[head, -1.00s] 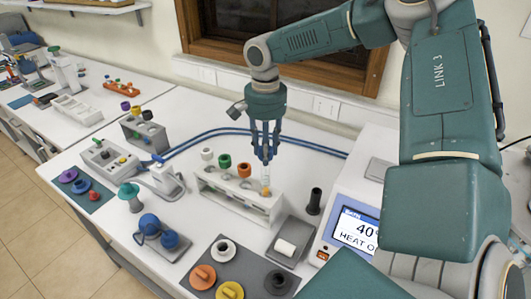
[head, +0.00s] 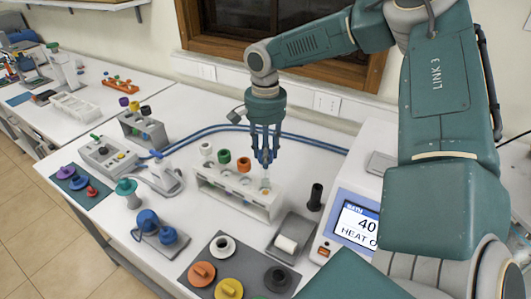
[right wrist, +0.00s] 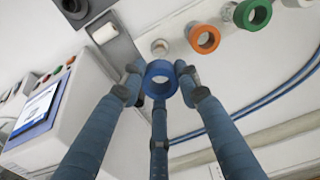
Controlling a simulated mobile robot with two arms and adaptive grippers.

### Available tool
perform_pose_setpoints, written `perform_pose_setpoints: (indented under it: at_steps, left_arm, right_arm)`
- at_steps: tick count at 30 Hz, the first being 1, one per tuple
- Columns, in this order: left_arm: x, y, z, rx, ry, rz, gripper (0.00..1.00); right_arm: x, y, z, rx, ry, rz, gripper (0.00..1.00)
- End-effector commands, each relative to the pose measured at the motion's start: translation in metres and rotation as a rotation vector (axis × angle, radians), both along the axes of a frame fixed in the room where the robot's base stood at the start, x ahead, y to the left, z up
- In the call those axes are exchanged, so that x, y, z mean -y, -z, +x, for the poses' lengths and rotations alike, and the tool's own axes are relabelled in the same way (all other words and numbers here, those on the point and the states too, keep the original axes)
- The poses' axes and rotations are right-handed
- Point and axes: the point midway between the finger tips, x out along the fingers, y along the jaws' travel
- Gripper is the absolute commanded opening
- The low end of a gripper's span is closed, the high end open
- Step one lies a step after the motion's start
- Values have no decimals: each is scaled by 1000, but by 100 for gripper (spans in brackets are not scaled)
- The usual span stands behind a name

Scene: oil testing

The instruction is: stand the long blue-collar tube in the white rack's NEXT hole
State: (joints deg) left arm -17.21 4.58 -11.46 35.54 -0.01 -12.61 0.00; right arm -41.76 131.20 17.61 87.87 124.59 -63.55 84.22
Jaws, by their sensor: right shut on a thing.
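My right gripper (head: 265,158) points straight down over the right end of the white rack (head: 270,206). It is shut on the long blue-collar tube, whose pale body (head: 265,183) shows below the fingers in the head view. The blue collar (right wrist: 161,79) sits between the fingers in the right wrist view. The tube looks upright; its lower end is at the rack's top, and I cannot tell whether it is inside a hole. White (head: 206,149), green (head: 224,156) and orange (head: 244,164) collared tubes stand in the rack to the left. My left gripper is not in view.
A black cylinder (head: 315,196) and a grey holder with a white roll (head: 286,244) stand right of the rack, beside the heater with a screen (head: 356,226). A grey mat (head: 238,264) with coloured knobbed pieces lies in front. Blue tubing (head: 215,129) runs behind.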

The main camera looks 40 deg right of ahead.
Motion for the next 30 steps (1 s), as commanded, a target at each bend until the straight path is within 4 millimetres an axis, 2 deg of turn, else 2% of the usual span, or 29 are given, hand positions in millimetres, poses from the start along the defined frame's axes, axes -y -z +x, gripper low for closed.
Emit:
perform_pose_setpoints:
  at_steps: [6, 19, 30]
  left_arm:
    - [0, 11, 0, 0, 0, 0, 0]
    - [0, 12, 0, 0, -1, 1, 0]
    - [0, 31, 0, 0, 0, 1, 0]
  right_arm:
    - [0, 15, 0, 0, 1, 0, 0]
    - [0, 18, 0, 0, 0, 0, 0]
    - [0, 44, 0, 0, 1, 1, 0]
